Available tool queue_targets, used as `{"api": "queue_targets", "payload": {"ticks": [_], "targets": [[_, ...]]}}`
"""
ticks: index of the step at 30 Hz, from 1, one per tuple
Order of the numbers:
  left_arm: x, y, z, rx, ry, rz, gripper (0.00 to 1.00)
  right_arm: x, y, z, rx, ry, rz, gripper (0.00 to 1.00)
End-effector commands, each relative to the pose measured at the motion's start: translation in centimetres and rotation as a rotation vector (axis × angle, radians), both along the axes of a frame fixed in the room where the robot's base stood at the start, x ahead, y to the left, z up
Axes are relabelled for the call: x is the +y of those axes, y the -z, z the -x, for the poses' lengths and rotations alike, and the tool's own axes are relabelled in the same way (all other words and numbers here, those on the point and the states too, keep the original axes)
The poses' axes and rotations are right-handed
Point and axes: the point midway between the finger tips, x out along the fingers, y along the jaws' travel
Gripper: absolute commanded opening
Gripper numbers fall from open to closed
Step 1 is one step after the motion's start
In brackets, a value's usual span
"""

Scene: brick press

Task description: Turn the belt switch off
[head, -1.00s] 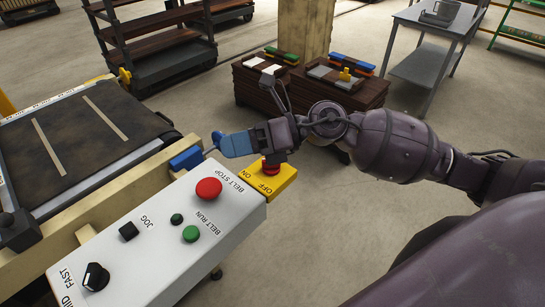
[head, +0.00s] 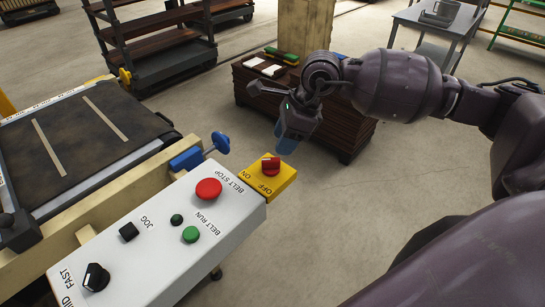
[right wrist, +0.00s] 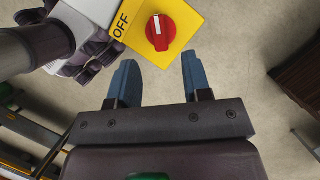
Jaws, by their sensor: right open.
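The belt switch is a red rotary knob (head: 270,165) on a yellow box (head: 286,178) at the far end of the control panel, with OFF and ON lettered beside it. In the right wrist view the knob (right wrist: 160,32) is ahead of the fingers, its white mark toward the picture's top and the word OFF to its left. ON is out of that view. My right gripper (head: 287,146) is beyond the switch in the head view, blue fingers pointing down. Its fingers (right wrist: 157,82) are apart, empty and clear of the knob. My left gripper is not in view.
The white control panel (head: 150,235) carries a red BELT STOP button (head: 208,189), a green BELT RUN button (head: 191,234) and a black dial (head: 96,277). The conveyor (head: 80,140) lies left.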

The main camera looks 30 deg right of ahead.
Motion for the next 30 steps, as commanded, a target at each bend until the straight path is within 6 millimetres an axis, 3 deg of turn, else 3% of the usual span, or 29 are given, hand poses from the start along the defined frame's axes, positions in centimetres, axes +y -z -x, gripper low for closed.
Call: {"api": "queue_targets", "payload": {"ticks": [6, 12, 25, 30], "targets": [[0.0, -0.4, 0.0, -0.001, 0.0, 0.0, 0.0, 1.4, 3.5, -0.6, 0.003, 0.001, -0.002, 0.45], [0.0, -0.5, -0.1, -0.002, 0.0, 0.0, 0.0, 2.1, 5.5, -1.0, 0.001, 0.001, -0.004, 0.45], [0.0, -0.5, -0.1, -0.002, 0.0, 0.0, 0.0, 2.4, 6.3, -1.1, -0.001, 0.0, -0.002, 0.45], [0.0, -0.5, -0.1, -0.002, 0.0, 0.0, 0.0, 2.4, 6.3, -1.1, -0.001, 0.0, -0.002, 0.2]]}}
